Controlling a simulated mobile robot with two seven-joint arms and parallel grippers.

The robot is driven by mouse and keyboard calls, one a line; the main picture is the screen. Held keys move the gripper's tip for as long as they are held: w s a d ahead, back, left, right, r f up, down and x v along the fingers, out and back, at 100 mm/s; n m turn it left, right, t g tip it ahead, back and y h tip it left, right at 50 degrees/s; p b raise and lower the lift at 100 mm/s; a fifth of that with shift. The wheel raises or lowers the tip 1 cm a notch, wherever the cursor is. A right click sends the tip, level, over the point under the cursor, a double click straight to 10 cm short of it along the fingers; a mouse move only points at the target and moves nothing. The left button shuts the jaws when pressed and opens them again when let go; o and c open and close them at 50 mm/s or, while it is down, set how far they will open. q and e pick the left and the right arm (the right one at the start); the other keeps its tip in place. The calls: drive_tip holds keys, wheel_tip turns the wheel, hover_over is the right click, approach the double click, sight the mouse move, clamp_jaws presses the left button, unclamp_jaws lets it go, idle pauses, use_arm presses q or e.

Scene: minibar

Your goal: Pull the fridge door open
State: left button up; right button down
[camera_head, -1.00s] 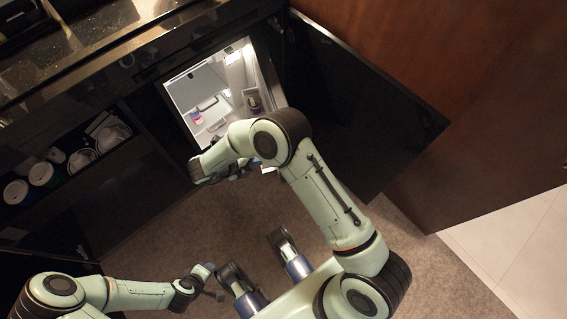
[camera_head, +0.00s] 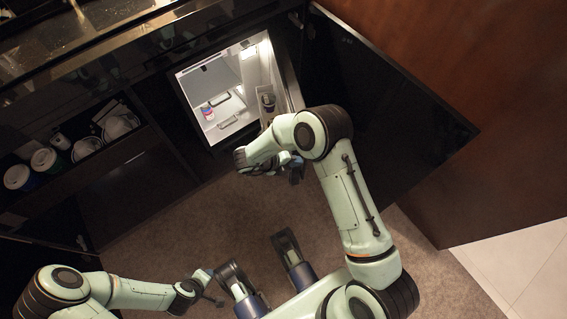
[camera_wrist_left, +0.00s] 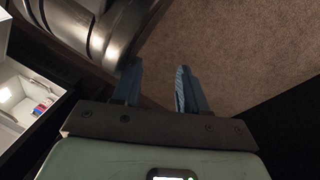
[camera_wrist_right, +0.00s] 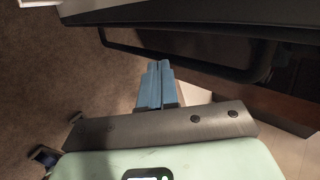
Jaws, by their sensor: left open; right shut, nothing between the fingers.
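The fridge (camera_head: 212,75) stands open in the dark cabinet in the head view, its white lit interior showing. Its door (camera_head: 291,82) stands swung out at the right of the opening, with a can against its inner side; my right arm hides the lower part. My right gripper (camera_head: 296,172) is in front of the door's lower end; the right wrist view shows its blue fingers (camera_wrist_right: 158,66) shut and empty, close to a dark panel edge. Whether they touch it I cannot tell. My left gripper (camera_head: 212,285) is open and empty, low over the carpet; its fingers (camera_wrist_left: 158,75) are apart.
A large black cabinet door (camera_head: 400,125) stands open at the right beside a brown wood panel (camera_head: 510,190). An open shelf (camera_head: 80,155) with cups is at the left. Carpet (camera_head: 200,220) lies clear in front of the fridge.

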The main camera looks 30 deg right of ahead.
use_arm(q)
drive_tip(key=shift+s+f, duration=0.15)
use_arm(e)
drive_tip(key=shift+d, duration=0.35)
use_arm(q)
drive_tip(key=shift+t, duration=0.3)
drive_tip(key=r+p, duration=0.1)
drive_tip(key=w+d+r+p, duration=0.1)
drive_tip(key=r, duration=0.2)
drive_tip(key=shift+w+d+r+p, duration=0.2)
drive_tip(key=shift+w+p, duration=0.05)
drive_tip(key=shift+p, duration=0.15)
use_arm(e)
drive_tip(key=s+d+n+t, duration=0.2)
drive_tip(key=s+d+n, duration=0.1)
drive_tip(key=d, duration=1.4)
drive_tip(key=shift+t, duration=0.3)
